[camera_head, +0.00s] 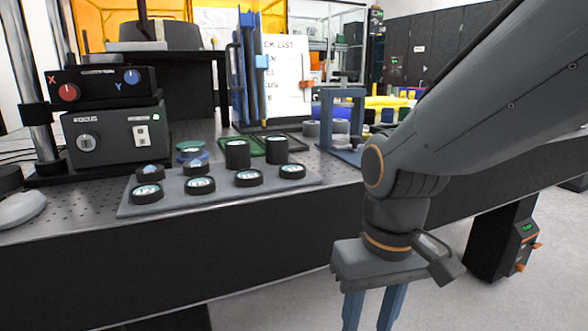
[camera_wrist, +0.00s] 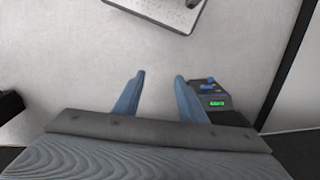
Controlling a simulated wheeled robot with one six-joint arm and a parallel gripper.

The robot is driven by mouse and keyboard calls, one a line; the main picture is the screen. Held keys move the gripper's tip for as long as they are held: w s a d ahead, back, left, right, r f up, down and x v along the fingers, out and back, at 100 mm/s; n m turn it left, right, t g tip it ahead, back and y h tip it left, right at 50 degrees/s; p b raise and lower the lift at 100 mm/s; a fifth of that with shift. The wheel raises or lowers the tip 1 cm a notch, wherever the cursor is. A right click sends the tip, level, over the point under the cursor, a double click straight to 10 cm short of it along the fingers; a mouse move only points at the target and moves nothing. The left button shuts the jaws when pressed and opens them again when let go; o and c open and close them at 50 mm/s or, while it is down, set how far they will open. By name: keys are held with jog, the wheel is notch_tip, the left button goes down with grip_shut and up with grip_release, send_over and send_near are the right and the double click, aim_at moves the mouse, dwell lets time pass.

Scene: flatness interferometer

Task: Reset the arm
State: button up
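My gripper (camera_head: 374,310) hangs pointing down in front of the table's front edge, at the right of the head view. Its two blue fingers are apart with nothing between them; the tips are cut off by the bottom of the head view. In the wrist view my gripper (camera_wrist: 157,80) also shows both fingers spread and empty over pale grey floor. My arm reaches in from the upper right and bends down at a joint with an orange ring.
The perforated table (camera_head: 75,228) carries a grey tray (camera_head: 225,197) of several black round parts. A focus box (camera_head: 117,137) stands at left, a blue stand (camera_head: 341,112) behind the arm. A black unit (camera_head: 503,240) stands below right. Floor under my gripper is clear.

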jog(key=d+r+m+p, duration=0.2)
jog(key=d+r+p, duration=0.6)
jog(key=p, duration=1.1)
jog(key=shift+s+d+r+m+h, duration=0.15)
jog(key=shift+s+r+m+h, duration=0.15)
jog(key=shift+r, duration=0.95)
dwell(1.3)
